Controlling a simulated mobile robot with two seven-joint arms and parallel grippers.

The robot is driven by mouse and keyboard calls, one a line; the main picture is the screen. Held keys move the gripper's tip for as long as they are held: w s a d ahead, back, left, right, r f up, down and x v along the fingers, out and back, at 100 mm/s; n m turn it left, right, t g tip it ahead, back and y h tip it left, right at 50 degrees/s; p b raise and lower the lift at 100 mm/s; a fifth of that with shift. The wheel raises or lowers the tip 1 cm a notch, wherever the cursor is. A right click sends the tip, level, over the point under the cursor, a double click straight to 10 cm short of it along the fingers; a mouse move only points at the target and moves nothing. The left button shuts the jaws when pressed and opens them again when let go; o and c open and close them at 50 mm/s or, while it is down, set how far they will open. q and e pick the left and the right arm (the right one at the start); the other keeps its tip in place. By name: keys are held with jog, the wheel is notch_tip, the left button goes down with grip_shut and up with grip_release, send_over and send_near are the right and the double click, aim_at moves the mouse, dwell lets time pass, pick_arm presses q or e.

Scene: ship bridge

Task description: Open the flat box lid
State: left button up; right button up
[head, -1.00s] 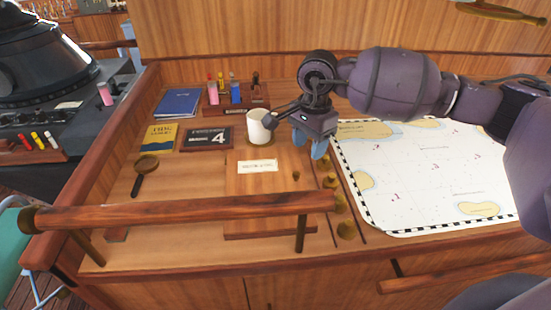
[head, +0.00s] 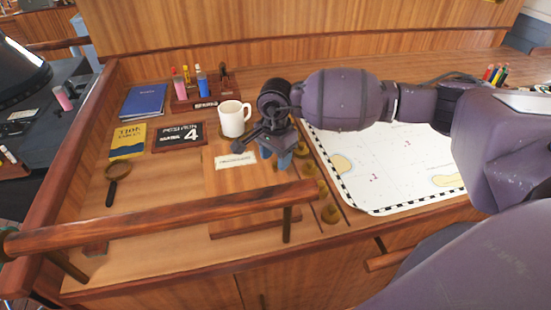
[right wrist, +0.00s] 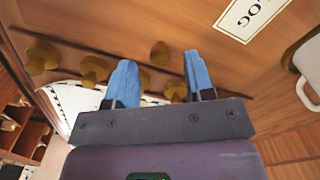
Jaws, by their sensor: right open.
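The flat box lid (head: 235,182) is a light wooden panel with a white label (head: 236,160), set in the chart desk; it looks closed. In the right wrist view the lid (right wrist: 195,25) fills the top, with part of the label at upper right. A small brass knob (right wrist: 160,52) shows there between the fingertips. My right gripper (head: 284,163) hangs over the lid's right side, fingers pointing down, and hides the knob in the head view. In the right wrist view the gripper (right wrist: 160,65) has its blue fingers apart with nothing held. My left gripper is out of view.
A white mug (head: 234,118) stands just behind the lid, close to the gripper. Several brass knobs (head: 332,214) line the strip right of the lid, beside a chart (head: 390,170). A wooden rail (head: 150,218) crosses in front. A magnifier (head: 117,172) lies left.

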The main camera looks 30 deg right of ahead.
jog(key=shift+f, duration=0.8)
grip_shut()
